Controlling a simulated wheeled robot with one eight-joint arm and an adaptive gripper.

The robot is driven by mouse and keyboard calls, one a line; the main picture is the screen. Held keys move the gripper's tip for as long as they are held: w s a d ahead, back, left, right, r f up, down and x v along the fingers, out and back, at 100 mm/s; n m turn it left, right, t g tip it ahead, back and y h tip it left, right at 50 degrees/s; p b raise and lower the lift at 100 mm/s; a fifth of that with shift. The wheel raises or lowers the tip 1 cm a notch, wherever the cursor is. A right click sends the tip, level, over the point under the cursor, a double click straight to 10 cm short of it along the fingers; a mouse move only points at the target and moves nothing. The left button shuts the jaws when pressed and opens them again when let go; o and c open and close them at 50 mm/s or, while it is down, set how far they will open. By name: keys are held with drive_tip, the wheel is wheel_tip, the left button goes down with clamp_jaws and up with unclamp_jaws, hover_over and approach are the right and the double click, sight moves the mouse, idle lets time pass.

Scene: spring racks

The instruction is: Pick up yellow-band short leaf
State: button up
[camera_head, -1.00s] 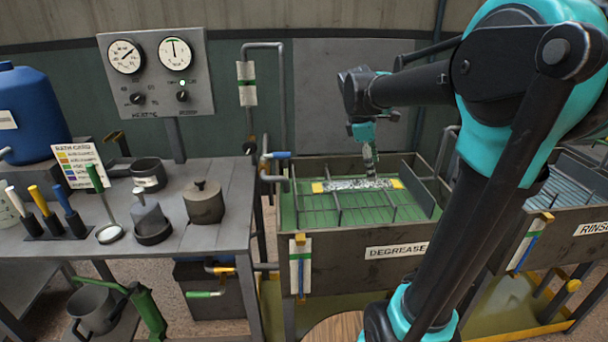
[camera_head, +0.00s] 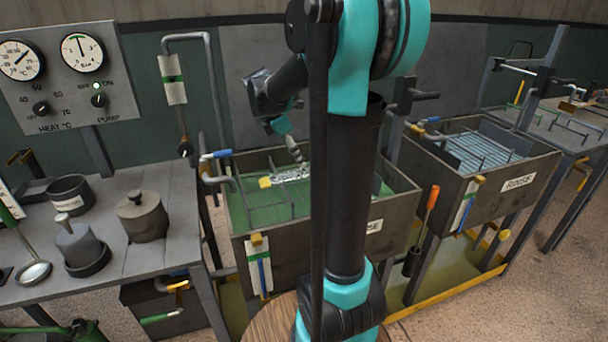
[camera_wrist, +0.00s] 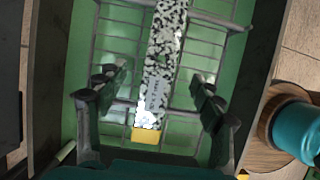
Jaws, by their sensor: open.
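The yellow-band short leaf (camera_head: 292,175) is a speckled black-and-white strip. It lies across the wire rack in the green-lined degrease tank (camera_head: 240,238), with a yellow band at its left end in the head view; my arm hides part of the tank. In the wrist view the leaf (camera_wrist: 162,62) runs lengthwise between my fingers, its yellow band (camera_wrist: 145,136) at the near end. My gripper (camera_wrist: 157,80) is open, with a finger on each side of the leaf and a visible gap to both. In the head view my gripper (camera_head: 296,155) is just above the leaf.
The tank walls and rack dividers stand close around my gripper. A rinse tank (camera_head: 500,190) stands to the right, with an orange-handled tool (camera_head: 430,205) between. A bench with a lidded pot (camera_head: 141,217) and the gauge panel (camera_head: 65,65) are at left.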

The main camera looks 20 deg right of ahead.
sight(304, 172)
drive_tip(key=shift+x, duration=3.1)
drive_tip(key=shift+s, duration=0.1)
clamp_jaws()
